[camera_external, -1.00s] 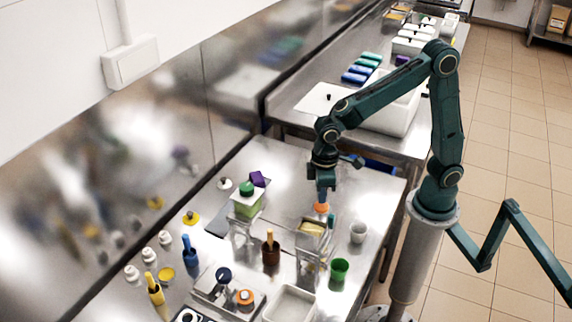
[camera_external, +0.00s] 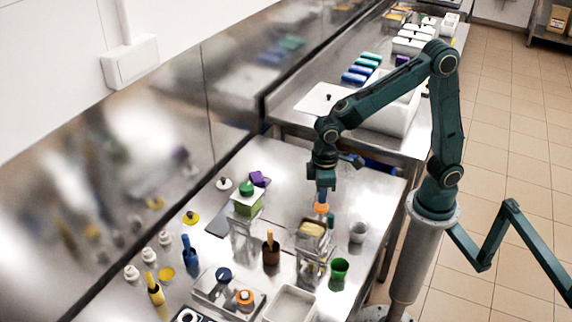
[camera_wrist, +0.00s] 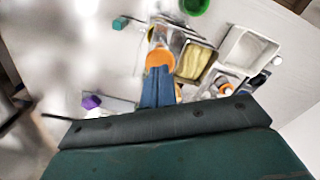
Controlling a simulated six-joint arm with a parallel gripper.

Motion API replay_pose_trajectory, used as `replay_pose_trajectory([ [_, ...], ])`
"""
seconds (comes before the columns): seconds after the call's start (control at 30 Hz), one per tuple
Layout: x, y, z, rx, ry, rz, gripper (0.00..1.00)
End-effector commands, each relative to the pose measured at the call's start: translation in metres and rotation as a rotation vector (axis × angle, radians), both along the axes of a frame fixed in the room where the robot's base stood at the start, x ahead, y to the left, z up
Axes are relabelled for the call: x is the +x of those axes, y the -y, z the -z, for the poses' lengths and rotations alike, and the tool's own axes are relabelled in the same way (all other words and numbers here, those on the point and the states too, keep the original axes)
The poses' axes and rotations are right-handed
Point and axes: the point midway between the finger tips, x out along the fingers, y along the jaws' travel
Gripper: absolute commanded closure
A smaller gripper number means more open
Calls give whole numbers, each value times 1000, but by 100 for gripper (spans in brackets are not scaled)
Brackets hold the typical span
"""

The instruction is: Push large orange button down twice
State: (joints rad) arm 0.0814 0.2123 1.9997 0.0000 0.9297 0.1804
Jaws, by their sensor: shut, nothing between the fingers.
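A round orange button (camera_external: 321,208) sits on top of the back of a small metal machine (camera_external: 311,232) holding something yellow. In the wrist view the orange button (camera_wrist: 160,58) lies right at the fingertips, partly covered by them. My gripper (camera_external: 323,196) points down directly over it with its blue fingers shut and empty; it also shows in the wrist view (camera_wrist: 158,70). The tips are at or just above the button; I cannot tell whether they touch. A second orange round piece (camera_external: 245,297) is on a metal plate near the front.
A similar machine with a green top (camera_external: 246,188) stands to the left. A grey cup (camera_external: 358,232), a green cup (camera_external: 339,268), a brown pot (camera_external: 271,250) and a white tray (camera_external: 290,304) are nearby. The back right of the table is clear.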

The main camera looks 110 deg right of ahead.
Motion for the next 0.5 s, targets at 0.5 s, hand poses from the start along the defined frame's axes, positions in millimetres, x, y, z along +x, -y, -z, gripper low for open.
replay_pose_trajectory([
  [0.5,0,0,9,0,0,0,100],
])
